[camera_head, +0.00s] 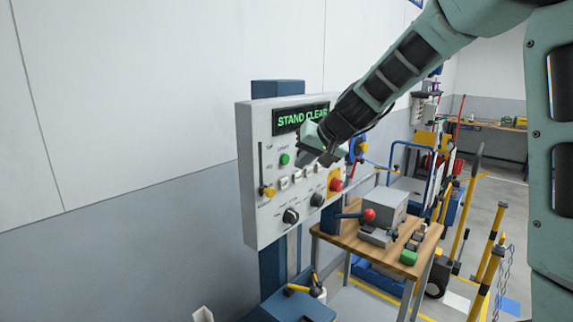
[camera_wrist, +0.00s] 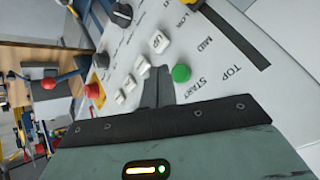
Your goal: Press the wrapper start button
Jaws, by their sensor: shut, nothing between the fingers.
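The green start button (camera_head: 285,159) is on the upper left of the grey control panel (camera_head: 257,213), under the word START. The panel's display reads STAND CLEAR. In the wrist view the green button (camera_wrist: 181,73) shows uncovered, just right of my fingertips. My gripper (camera_head: 307,156) is shut and empty in front of the panel, right of the button in the head view. The fingers also show in the wrist view (camera_wrist: 158,84), near the white buttons (camera_wrist: 141,65). I cannot tell whether the fingertips touch the panel.
A red stop button (camera_head: 336,185) on a yellow plate, black knobs (camera_head: 290,216) and a slider (camera_head: 267,191) share the panel. A wooden workbench (camera_head: 348,237) with a grey box and tools stands right of it. Yellow posts (camera_head: 487,256) stand farther right.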

